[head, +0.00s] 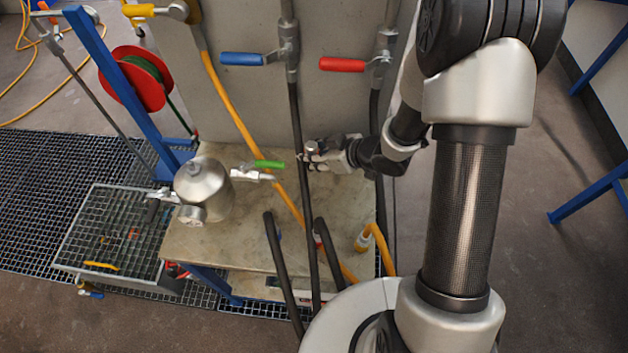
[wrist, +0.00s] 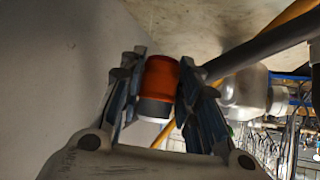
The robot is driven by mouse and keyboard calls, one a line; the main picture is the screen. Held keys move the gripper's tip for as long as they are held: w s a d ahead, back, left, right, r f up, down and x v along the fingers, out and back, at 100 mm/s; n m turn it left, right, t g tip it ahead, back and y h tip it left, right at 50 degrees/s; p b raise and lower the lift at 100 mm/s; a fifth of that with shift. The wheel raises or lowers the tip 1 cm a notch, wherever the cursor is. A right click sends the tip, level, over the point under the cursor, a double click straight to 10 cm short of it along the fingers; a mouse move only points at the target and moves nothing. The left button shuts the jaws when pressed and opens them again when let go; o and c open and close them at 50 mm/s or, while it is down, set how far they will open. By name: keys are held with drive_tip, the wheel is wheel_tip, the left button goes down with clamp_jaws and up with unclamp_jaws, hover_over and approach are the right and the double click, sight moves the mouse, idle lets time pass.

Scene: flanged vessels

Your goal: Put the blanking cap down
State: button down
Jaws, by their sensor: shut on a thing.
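My gripper (head: 308,156) is shut on the blanking cap, above the back part of the worktop (head: 330,205), near the grey wall panel. In the wrist view the blanking cap (wrist: 160,82) is a short orange-brown cylinder with a dark band and a pale end. It sits between the two fingers of my gripper (wrist: 158,98). In the head view the cap is too small and covered to make out clearly. No contact between the cap and the worktop shows.
A steel vessel (head: 203,188) stands on the left of the worktop. A green-handled valve (head: 268,163) lies between it and my gripper. Dark hoses (head: 275,255) and a yellow hose (head: 238,115) cross the worktop. A grated tray (head: 105,235) is at left.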

wheel_tip(320, 180, down, 10)
drive_tip(key=b, duration=0.3)
drive_tip(key=shift+f, duration=0.15)
drive_tip(key=shift+f+b, duration=0.65)
drive_tip(key=shift+b, duration=0.05)
drive_tip(key=c, duration=1.2)
unclamp_jaws()
drive_tip(key=shift+r, duration=0.1)
